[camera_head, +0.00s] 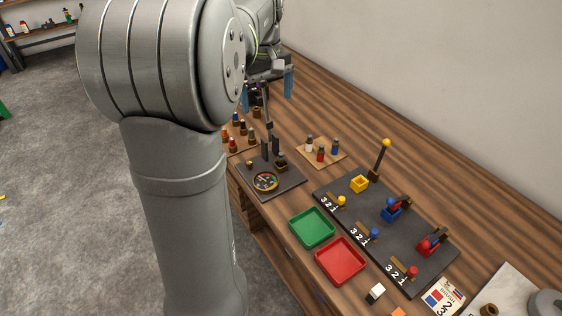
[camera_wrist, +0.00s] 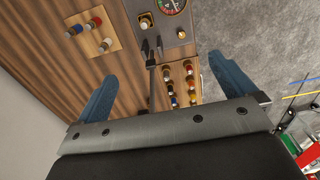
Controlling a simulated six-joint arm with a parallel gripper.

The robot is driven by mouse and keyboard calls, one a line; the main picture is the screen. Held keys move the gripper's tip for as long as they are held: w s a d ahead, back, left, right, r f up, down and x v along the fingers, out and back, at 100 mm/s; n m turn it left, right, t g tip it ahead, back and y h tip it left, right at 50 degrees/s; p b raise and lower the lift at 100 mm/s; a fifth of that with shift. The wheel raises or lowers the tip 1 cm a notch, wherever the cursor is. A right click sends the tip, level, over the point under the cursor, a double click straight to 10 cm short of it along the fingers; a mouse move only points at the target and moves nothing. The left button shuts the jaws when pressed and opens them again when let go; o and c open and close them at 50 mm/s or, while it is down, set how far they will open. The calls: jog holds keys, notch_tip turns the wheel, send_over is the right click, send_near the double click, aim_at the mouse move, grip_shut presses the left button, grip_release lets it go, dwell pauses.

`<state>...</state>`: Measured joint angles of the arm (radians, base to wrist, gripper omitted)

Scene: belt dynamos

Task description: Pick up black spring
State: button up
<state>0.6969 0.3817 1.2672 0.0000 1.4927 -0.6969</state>
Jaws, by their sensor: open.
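I cannot pick out a black spring with certainty. A wooden board (camera_wrist: 182,98) in the wrist view holds several small brown-based pieces with coloured tops, too small to identify surely. The same group of small pieces (camera_head: 238,137) shows in the head view, partly hidden by my arm. My gripper (camera_wrist: 160,68) is open, its two blue fingers wide apart with nothing seen held between them. In the head view my gripper (camera_head: 267,92) is above the far part of the bench, over or near that group.
A dark gauge stand (camera_head: 285,185) with an upright post is close by. A small board (camera_head: 321,152) holds three pieces. Green (camera_head: 293,228) and red (camera_head: 319,262) trays and a black numbered panel (camera_head: 345,184) lie nearer. A wall borders the bench.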

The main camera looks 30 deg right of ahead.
aim_at(281, 153)
dwell(0.3)
jog(key=c, duration=1.2)
jog(key=f+m+h, duration=0.1)
jog(key=f+m, duration=0.3)
jog(key=f, duration=0.1)
jog(key=s+d+f+m+h, duration=0.1)
jog(key=f+m, duration=0.4)
jog(key=d+f+m+t, duration=0.1)
jog(key=f+m, duration=0.3)
jog(key=f, duration=0.1)
jog(key=shift+s+d+m+h, duration=0.2)
jog(key=shift+m+h, duration=0.1)
jog(key=shift+h, duration=0.1)
jog(key=shift+s+x, duration=0.1)
jog(key=shift+x, duration=1.25)
jog(key=shift+s+x, duration=0.15)
jog(key=shift+x, duration=1.15)
